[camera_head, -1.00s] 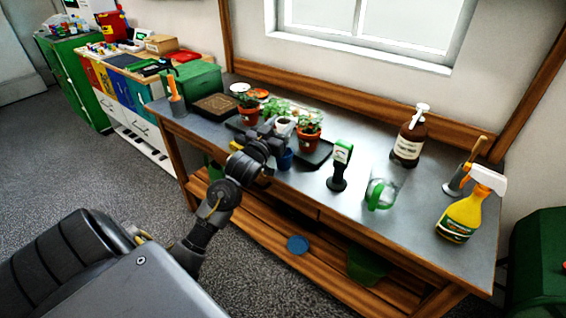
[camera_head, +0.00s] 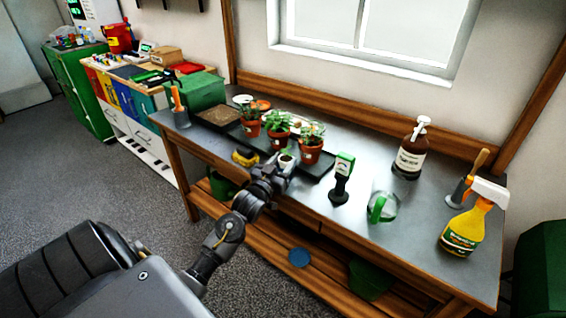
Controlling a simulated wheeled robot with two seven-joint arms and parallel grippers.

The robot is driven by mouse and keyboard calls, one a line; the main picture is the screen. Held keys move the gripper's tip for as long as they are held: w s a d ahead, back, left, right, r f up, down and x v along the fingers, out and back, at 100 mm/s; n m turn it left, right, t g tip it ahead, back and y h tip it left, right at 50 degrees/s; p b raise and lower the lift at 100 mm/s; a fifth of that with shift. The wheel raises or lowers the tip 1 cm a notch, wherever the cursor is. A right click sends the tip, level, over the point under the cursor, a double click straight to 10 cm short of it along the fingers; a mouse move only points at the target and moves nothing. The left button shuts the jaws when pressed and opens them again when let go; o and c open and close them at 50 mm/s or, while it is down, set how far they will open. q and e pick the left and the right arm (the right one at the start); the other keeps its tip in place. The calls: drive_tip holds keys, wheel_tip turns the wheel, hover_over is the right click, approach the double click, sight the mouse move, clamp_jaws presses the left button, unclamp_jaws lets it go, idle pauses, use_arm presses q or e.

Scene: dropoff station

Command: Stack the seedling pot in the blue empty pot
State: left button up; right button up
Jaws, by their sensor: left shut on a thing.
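My left gripper (camera_head: 279,168) is at the front edge of the workbench, shut on a small light pot with dark contents (camera_head: 287,157), which I take to be the seedling pot. Only its rim and top show; the gripper hides its lower part. The blue pot cannot be made out now, being hidden behind my gripper or under the held pot. I cannot tell whether the held pot is inside it or above it. My right gripper is not in view.
Potted terracotta plants (camera_head: 311,152) stand on a dark tray (camera_head: 318,168) just behind the gripper. A green-and-black tool (camera_head: 342,178), a clear green-handled jug (camera_head: 383,206), a brown bottle (camera_head: 410,152) and a yellow spray bottle (camera_head: 463,232) stand to the right.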

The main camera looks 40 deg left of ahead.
use_arm(q)
drive_tip(key=shift+f, duration=0.25)
drive_tip(key=o, duration=1)
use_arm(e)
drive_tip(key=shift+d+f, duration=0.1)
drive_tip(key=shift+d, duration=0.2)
use_arm(q)
drive_tip(key=shift+r, duration=0.2)
drive_tip(key=shift+s, duration=0.15)
drive_tip(key=b+v, duration=0.1)
drive_tip(key=v, duration=1)
drive_tip(key=shift+s+d+b, duration=0.15)
drive_tip(key=shift+s+b, duration=0.2)
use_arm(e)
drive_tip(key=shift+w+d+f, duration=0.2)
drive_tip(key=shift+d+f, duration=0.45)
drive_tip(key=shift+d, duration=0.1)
